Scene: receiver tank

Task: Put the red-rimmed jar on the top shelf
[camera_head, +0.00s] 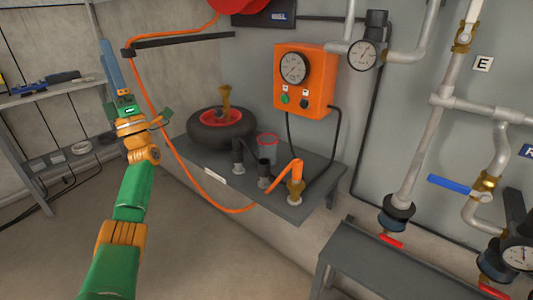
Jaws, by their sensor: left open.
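The red-rimmed jar (268,148) is clear, with a red ring at its top. It stands upright on the grey wall bench (235,178), behind dark pipe fittings that hide its lower part. A grey shelf unit stands at the far left; its top shelf (62,92) holds a blue tool and dark items. My left gripper (110,64) is raised between the shelf unit and the bench, to the left of the jar and apart from it. It is open, with nothing seen in it. My right gripper is out of view.
A black wheel with a red hub (221,129) lies left of the jar. An orange hose (172,140) loops down in front of the bench. An orange gauge box (305,80) hangs above. Pipes and valves (430,140) fill the right side. Floor in front is clear.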

